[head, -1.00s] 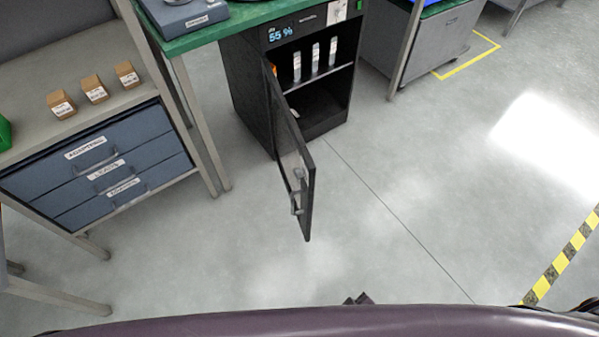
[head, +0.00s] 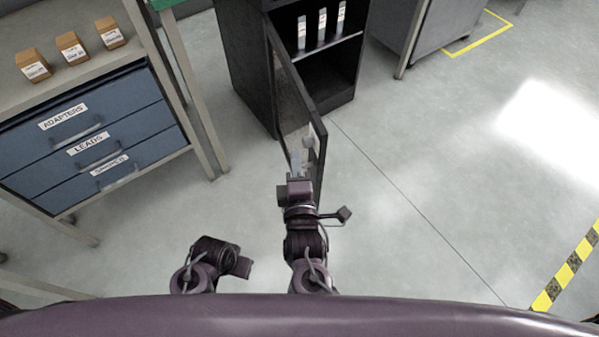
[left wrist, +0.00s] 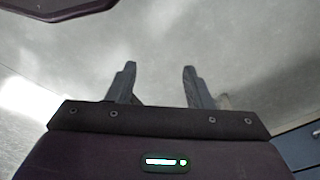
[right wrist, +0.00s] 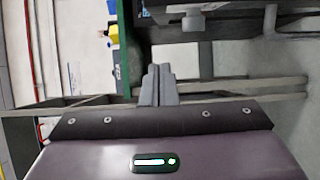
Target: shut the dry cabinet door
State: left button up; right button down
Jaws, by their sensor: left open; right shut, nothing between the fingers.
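The black dry cabinet (head: 243,62) stands at the top middle of the head view. Its door (head: 290,100) hangs wide open toward me, showing the dark interior and a shelf. My right gripper (head: 297,168) is shut and empty, overlapping the door's near end beside the grey handle parts. I cannot tell whether it touches. The right wrist view shows its closed fingers (right wrist: 157,84) below a dark panel with a grey fitting, probably the door (right wrist: 250,14). My left gripper (left wrist: 158,82) is open and empty over bare floor; its arm is folded low in the head view.
A workbench with blue drawers (head: 90,130) and several small brown boxes (head: 72,46) is on the left. A grey cabinet (head: 425,30) stands at the top right. Open floor lies right of the door, with a yellow-black strip (head: 565,268) farther right.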

aim_at(312, 140)
jog(key=w, duration=0.2)
jog(key=w+d, duration=0.1)
jog(key=w, duration=0.1)
jog(key=w+d, duration=0.1)
jog(key=w, duration=0.1)
jog(key=shift+d+f+b, duration=0.1)
jog(key=shift+b, duration=0.2)
pick_arm(q)
jog(key=shift+d+r, duration=0.2)
jog(key=shift+r, duration=1.35)
pick_arm(e)
jog(key=shift+w+d, duration=0.15)
jog(key=shift+d, duration=0.35)
jog(key=shift+d, duration=0.1)
